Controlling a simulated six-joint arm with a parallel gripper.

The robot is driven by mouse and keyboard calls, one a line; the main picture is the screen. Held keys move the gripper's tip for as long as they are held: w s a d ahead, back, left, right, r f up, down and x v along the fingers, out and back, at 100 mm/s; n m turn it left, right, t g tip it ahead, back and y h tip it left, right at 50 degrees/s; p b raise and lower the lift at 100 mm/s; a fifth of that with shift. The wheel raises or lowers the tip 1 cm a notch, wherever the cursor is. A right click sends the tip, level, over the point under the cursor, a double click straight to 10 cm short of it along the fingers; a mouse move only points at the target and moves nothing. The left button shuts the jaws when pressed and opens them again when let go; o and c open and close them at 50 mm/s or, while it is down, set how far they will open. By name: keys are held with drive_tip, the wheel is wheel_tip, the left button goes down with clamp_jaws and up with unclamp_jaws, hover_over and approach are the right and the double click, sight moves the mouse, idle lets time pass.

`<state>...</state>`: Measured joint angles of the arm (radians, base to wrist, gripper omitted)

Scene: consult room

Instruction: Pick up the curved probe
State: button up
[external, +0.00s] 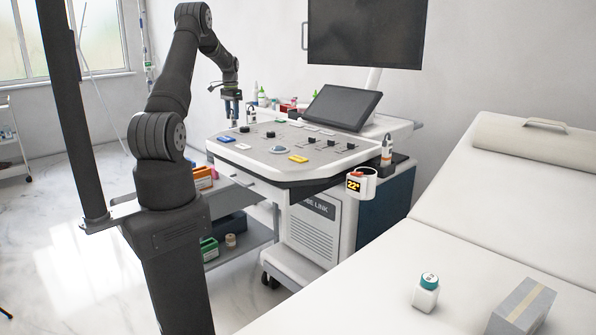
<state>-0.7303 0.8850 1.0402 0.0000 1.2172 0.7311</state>
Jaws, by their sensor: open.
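In the external view, my gripper (233,115) is open and points down over the left rear side of the ultrasound console (285,150). A small pale probe with a dark top (251,114) stands upright just right of the gripper, apart from it as far as I can see. A second white and dark probe (387,146) stands upright in a dark holder (398,160) at the console's right side. Both are too small to tell for sure which is the curved probe. Nothing shows between my fingers.
A tilted touch screen (343,107) and several small bottles stand behind the console. A large monitor (366,32) hangs above. A white cup (362,182) sits at the right edge. The exam bed (400,275) at right holds a white bottle (427,292) and a box (522,308).

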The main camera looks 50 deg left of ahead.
wheel_tip(320, 180, down, 2)
drive_tip(key=c, duration=1)
drive_tip(key=shift+r, duration=0.1)
